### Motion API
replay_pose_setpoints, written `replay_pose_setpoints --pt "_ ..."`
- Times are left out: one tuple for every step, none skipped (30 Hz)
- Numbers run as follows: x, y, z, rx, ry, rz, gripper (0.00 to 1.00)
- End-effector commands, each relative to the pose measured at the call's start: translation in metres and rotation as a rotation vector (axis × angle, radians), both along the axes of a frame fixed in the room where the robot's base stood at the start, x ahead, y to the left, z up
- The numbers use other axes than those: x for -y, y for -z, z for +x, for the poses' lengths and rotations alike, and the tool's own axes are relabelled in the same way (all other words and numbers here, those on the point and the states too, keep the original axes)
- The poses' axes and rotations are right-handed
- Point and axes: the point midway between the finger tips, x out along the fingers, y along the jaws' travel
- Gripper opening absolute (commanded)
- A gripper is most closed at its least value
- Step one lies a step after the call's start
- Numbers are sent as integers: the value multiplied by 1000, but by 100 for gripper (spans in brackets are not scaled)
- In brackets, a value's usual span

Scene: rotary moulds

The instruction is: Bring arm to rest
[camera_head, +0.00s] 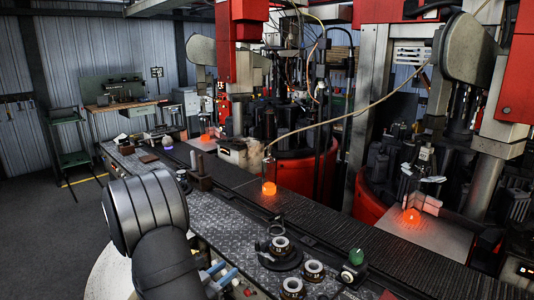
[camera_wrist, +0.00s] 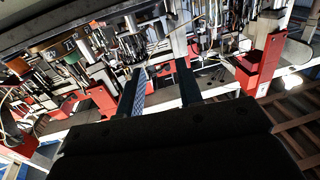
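My gripper (camera_wrist: 160,84) shows in the wrist view, with its two dark fingers apart and nothing visible between them. Behind the fingers lie red frames and cluttered machinery, seen tilted. In the head view, my dark, rounded arm link (camera_head: 146,208) stands at the lower left, in front of the patterned metal worktop. I cannot make out my gripper clearly in that view.
A dark conveyor (camera_head: 335,235) runs diagonally past the worktop (camera_head: 232,218). Another glowing piece (camera_head: 411,215) sits on a plate at right. Ring-shaped parts (camera_head: 313,269) lie near the front. Floor at left is clear.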

Motion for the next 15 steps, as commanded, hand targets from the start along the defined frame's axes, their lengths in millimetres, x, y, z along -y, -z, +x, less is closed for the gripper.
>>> replay_pose_setpoints --pt "6 0 6 1 3 -1 33" --pt "8 0 10 1 3 0 33" --pt "12 0 16 1 3 0 33" --pt "15 0 20 1 3 -1 33" --pt "18 0 24 0 3 0 33" --pt "23 0 29 -1 3 -1 33" --pt "26 0 33 -1 3 -1 33" --pt "29 0 38 0 4 -1 33" --pt "33 0 44 1 2 -1 33" --pt "37 0 48 0 3 0 33" --pt "40 0 52 -1 3 -1 33" --pt "45 0 59 1 3 -1 33" --pt "48 0 63 1 3 0 33" --pt "51 0 68 1 2 1 33" --pt "57 0 74 1 3 1 33"
